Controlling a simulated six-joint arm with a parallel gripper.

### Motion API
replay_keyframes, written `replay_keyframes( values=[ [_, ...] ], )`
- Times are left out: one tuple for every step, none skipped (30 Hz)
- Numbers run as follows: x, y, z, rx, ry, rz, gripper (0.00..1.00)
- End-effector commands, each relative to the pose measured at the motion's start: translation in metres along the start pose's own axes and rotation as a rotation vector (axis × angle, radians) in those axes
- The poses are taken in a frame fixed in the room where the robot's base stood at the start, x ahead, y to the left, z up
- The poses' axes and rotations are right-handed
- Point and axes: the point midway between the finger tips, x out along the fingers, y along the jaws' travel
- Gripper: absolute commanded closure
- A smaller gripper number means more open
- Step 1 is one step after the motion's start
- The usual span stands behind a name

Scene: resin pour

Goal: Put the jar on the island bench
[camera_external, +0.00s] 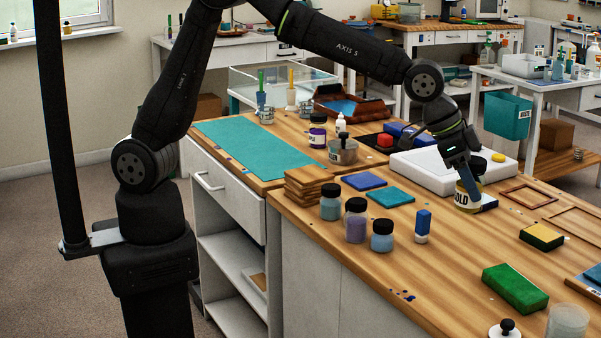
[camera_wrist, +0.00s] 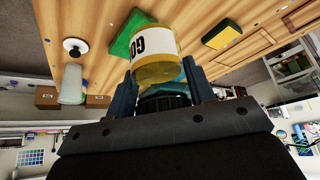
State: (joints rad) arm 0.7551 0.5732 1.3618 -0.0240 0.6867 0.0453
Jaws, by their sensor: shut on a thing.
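The jar (camera_external: 467,198) has a yellowish body, a white label with dark letters and a black lid. My gripper (camera_external: 469,183) is shut on the jar from above, its fingers at either side near the lid. In the wrist view the jar (camera_wrist: 153,50) sits between the two fingers (camera_wrist: 160,85), with the lid partly hidden by the gripper. The wooden bench top (camera_external: 450,265) lies under it. I cannot tell whether the jar's base touches the wood.
A white tray (camera_external: 410,166) is just behind the jar. A yellow-green sponge (camera_external: 541,237), a green block (camera_external: 515,286) and wooden frames (camera_external: 528,196) lie to the right. Dark-lidded jars (camera_external: 355,222) and a blue-capped bottle (camera_external: 423,226) stand left. The wood between is mostly clear.

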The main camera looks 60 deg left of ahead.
Motion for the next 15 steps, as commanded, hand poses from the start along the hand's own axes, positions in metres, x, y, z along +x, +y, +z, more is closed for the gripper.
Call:
replay_keyframes(
  values=[
    [-0.010,0.000,-0.006,0.000,0.005,0.000,0.75],
    [-0.013,0.000,-0.009,0.000,0.005,0.000,0.75],
    [-0.020,0.000,-0.012,0.000,0.005,0.000,0.75],
    [-0.025,0.000,-0.015,0.000,0.005,0.000,0.75],
    [-0.030,0.000,-0.018,0.000,0.006,0.000,0.75],
    [-0.027,-0.011,-0.016,-0.014,0.001,-0.009,0.75],
    [-0.027,-0.017,-0.015,-0.023,0.000,-0.014,0.75],
    [-0.027,-0.022,-0.015,-0.031,0.000,-0.018,0.75],
    [-0.027,-0.030,-0.015,-0.043,0.000,-0.025,0.75],
    [-0.027,-0.037,-0.015,-0.053,0.000,-0.031,0.75],
    [-0.027,-0.042,-0.015,-0.061,0.000,-0.036,0.75],
    [-0.027,-0.053,-0.014,-0.077,0.000,-0.044,0.75],
    [-0.028,-0.061,-0.013,-0.089,0.000,-0.051,0.75],
    [-0.028,-0.070,-0.013,-0.102,0.000,-0.058,0.75],
    [-0.029,-0.082,-0.011,-0.121,-0.001,-0.069,0.75]
  ],
)
